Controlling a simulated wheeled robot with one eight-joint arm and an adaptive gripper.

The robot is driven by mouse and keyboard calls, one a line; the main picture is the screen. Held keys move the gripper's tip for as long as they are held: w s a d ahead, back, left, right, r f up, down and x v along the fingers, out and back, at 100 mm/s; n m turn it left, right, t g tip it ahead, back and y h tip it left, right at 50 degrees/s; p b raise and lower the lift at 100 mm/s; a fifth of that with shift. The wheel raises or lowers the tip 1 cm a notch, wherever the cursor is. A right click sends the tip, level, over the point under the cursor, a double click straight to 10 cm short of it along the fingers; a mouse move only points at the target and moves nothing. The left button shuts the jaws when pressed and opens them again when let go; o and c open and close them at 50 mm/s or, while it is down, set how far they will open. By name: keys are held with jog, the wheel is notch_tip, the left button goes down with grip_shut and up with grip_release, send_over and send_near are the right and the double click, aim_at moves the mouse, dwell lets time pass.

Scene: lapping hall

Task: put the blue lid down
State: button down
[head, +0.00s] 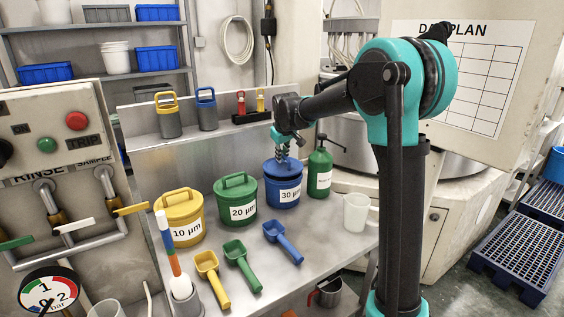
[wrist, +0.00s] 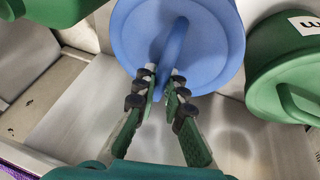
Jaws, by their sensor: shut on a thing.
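The blue lid (head: 283,168) is at the mouth of the blue 30 µm tub (head: 283,195) in the head view; I cannot tell whether it rests on the rim or is just above it. In the wrist view the blue lid (wrist: 215,45) is a large disc with a raised bar handle, and it hides the tub below. My gripper (head: 282,152) comes down from above. In the wrist view my gripper (wrist: 164,76) has its fingertips on both sides of the handle, shut on it.
The green 20 µm tub (head: 235,202) and yellow 10 µm tub (head: 179,220) stand to the left. A green bottle (head: 319,174) is close on the right, with a white mug (head: 356,212) beyond. Yellow (head: 212,280), green (head: 243,265) and blue (head: 283,242) scoops lie in front.

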jog(key=shift+f, duration=1)
jog(key=shift+f, duration=0.1)
jog(key=c, duration=1.6)
grip_release()
jog(key=a+v, duration=0.1)
jog(key=v, duration=1.1)
jog(key=s+d+f+m, duration=0.3)
jog(key=s+d+f, duration=0.75)
jog(key=d, duration=0.25)
jog(key=s+d+f+m, duration=0.2)
jog(key=s+d+f, duration=0.2)
jog(key=s+f, duration=0.3)
jog(key=s+d+f+m, duration=0.2)
jog(key=s+d+f, duration=0.2)
jog(key=s+f, duration=0.4)
jog(key=s, duration=0.7)
jog(key=shift+d+g+h, duration=0.4)
